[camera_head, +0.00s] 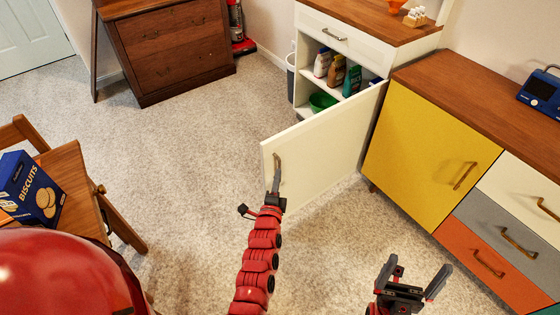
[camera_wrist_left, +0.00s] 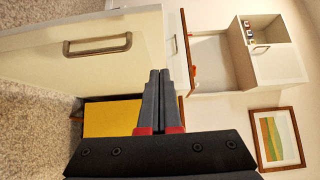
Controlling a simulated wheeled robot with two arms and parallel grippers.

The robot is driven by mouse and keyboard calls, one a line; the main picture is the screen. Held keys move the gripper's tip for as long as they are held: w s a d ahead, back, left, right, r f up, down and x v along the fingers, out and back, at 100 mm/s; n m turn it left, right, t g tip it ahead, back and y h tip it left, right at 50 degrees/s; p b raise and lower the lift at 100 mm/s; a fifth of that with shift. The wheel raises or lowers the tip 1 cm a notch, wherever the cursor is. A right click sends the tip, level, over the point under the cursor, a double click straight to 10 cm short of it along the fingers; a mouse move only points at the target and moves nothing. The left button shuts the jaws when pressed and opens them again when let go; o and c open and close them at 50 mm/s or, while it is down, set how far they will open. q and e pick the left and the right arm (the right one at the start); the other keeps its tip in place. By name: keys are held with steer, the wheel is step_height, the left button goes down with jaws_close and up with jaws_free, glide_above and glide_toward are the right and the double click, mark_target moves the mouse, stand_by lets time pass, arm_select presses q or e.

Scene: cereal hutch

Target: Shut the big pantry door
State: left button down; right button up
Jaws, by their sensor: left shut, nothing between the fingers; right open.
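The big pantry door (camera_head: 333,142) is a cream panel standing wide open from the white cabinet (camera_head: 353,45). Its shelves with bottles show behind it. My left gripper (camera_head: 276,178) is in front of the door near its free edge, close to the door handle (camera_head: 277,160). In the left wrist view the door (camera_wrist_left: 45,58) and its metal handle (camera_wrist_left: 97,44) lie to the left of my closed fingertips (camera_wrist_left: 160,73), and nothing is between them. I cannot tell whether the fingers touch the door. My right gripper (camera_head: 415,277) is open and empty at the lower right.
A yellow cabinet door (camera_head: 422,150) on the coloured sideboard stands right of the pantry door. A wooden chair (camera_head: 75,185) with a biscuits box (camera_head: 35,185) is at the left. A dark wooden cabinet (camera_head: 172,48) stands at the back. Carpet between them is clear.

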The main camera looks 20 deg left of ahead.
arm_select(q)
glide_toward(276, 141)
steer(key=w+d, duration=0.2)
steer(key=w, duration=0.1)
steer(key=shift+w+a+b, duration=0.3)
steer(key=shift+w+a, duration=0.75)
steer(key=shift+w, duration=0.05)
steer(key=shift+w+a, duration=0.25)
steer(key=shift+a, duration=0.15)
steer(key=shift+r, duration=0.1)
